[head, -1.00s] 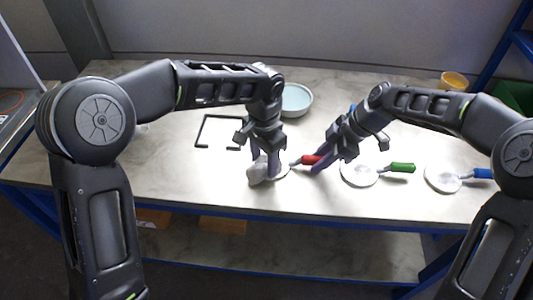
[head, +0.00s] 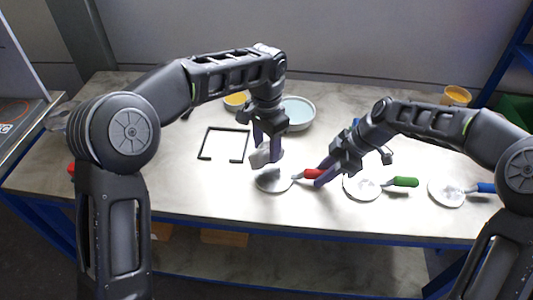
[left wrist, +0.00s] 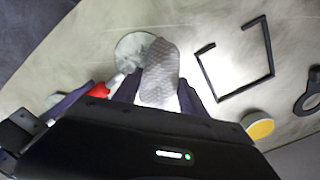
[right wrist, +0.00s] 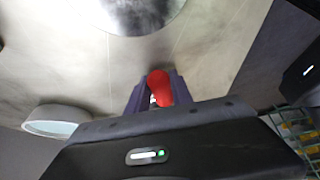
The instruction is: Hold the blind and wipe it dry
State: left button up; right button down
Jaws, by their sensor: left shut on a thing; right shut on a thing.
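The blind with the red handle is a round metal disc (head: 272,181) near the front middle of the table. My right gripper (head: 324,176) is shut on its red handle (head: 307,174); the right wrist view shows the handle (right wrist: 159,86) between the fingers and part of the disc (right wrist: 125,12) beyond. My left gripper (head: 264,145) is shut on a pale grey cloth (head: 259,157), just behind and above the disc. In the left wrist view the cloth (left wrist: 160,75) hangs between the fingers and overlaps the disc (left wrist: 131,46). Whether cloth and disc touch is unclear.
Blinds with a green handle (head: 403,182) and a blue handle (head: 486,188) lie to the right. A shallow bowl (head: 297,112) stands behind my left gripper. A black open frame (head: 225,129) lies left of it. Yellow containers (head: 456,96) sit toward the back.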

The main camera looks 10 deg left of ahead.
pick_arm(q)
jog(key=shift+r, duration=1.9)
pick_arm(e)
jog(key=c, duration=1.1)
grip_release()
jog(key=shift+o, duration=0.2)
jog(key=shift+r, duration=0.1)
jog(key=v, duration=1.2)
pick_arm(q)
jog(key=shift+r, duration=0.1)
